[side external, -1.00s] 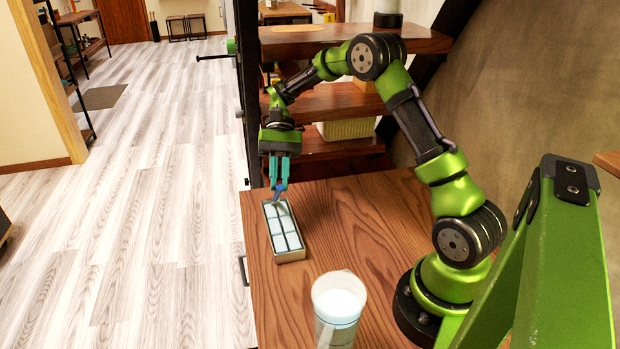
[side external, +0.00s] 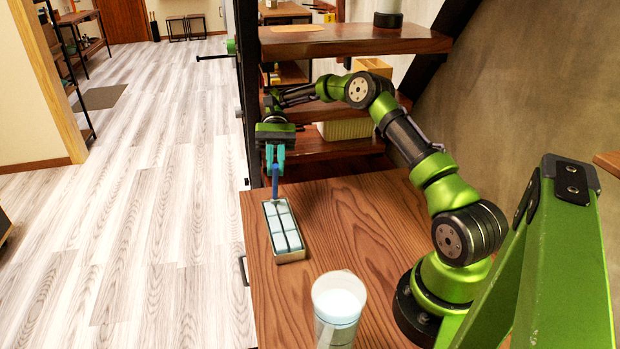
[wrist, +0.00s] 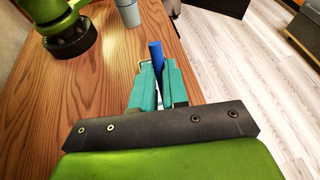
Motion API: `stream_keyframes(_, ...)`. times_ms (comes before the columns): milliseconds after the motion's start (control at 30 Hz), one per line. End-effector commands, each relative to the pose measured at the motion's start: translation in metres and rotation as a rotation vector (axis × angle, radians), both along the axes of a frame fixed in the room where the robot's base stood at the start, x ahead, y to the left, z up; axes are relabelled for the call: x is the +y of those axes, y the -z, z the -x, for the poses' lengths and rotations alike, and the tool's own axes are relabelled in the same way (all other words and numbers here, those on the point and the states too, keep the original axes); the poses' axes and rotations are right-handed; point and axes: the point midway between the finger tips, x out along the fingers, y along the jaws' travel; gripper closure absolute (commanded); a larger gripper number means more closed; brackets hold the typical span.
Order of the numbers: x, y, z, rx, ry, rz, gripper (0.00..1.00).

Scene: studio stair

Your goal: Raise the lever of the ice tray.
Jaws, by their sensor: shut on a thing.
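The ice tray (side external: 287,238) is a narrow metal tray with pale blue cells, lying on the wooden table near its left edge. Its blue lever (side external: 275,183) stands about upright at the tray's far end. My gripper (side external: 275,160) is at the top of the lever, with its teal fingers shut on it. In the wrist view the blue lever (wrist: 157,55) sticks out between the teal fingers of my gripper (wrist: 158,75). The tray is mostly hidden there behind the fingers.
Wooden stair steps (side external: 335,105) rise behind the table, with a cream basket (side external: 347,129) on one. The table's middle is clear.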

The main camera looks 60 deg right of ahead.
Motion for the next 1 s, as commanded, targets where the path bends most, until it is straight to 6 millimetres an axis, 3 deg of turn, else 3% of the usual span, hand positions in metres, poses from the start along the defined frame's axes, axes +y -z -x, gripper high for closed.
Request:
stream_keyframes(367,0.0004,0.0005,0.0,0.004,-0.002,-0.002,1.0)
stream_keyframes(400,0.0004,0.0005,0.0,0.004,-0.002,-0.002,0.85)
stream_keyframes(567,0.0003,0.0004,0.0,0.003,-0.001,-0.002,0.6)
stream_keyframes(1000,0.0002,-0.0044,-0.0002,0.003,0.001,-0.004,0.6)
